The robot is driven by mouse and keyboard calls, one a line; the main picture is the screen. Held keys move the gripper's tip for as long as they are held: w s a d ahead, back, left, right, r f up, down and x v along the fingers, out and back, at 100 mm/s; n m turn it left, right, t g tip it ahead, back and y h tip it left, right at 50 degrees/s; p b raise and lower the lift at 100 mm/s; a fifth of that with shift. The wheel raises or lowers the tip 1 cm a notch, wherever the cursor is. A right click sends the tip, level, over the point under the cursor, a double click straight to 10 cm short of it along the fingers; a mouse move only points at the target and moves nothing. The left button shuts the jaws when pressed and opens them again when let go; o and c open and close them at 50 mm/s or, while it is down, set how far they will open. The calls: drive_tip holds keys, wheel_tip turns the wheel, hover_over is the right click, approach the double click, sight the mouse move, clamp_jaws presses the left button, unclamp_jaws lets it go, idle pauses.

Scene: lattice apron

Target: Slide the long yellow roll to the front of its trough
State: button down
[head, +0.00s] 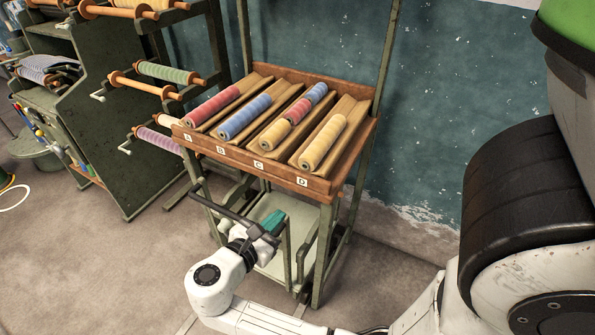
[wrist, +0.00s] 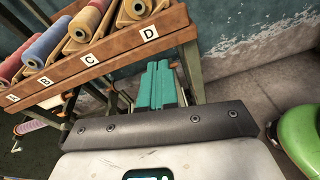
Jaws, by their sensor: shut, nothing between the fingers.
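The long yellow roll (head: 324,142) lies in the sloping wooden trough marked D (head: 350,112), the rightmost of the rack. Its near end is close to the trough's front; bare trough shows behind its far end. In the wrist view the front part of the yellow roll (wrist: 136,8) shows at the top edge, above the D label; the rest is cut off. My gripper (head: 274,221) has teal fingers and is below and in front of the rack's front board, apart from the roll. In the wrist view the fingers (wrist: 161,82) are together and empty.
Trough A holds a red roll (head: 213,105), B a blue roll (head: 244,117). C holds short yellow, red and blue rolls (head: 294,117) in line. The front board (head: 250,165) runs along the troughs. A lower shelf (head: 268,212) and green posts are around my gripper.

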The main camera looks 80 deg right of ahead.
wheel_tip(320, 180, up, 3)
drive_tip(key=w+n+h, duration=0.2)
drive_tip(key=p, duration=0.3)
approach(305, 166)
drive_tip(key=shift+g, duration=0.3)
drive_tip(key=x, duration=0.7)
drive_tip(key=shift+w, duration=0.1)
drive_tip(key=shift+x, duration=1.1)
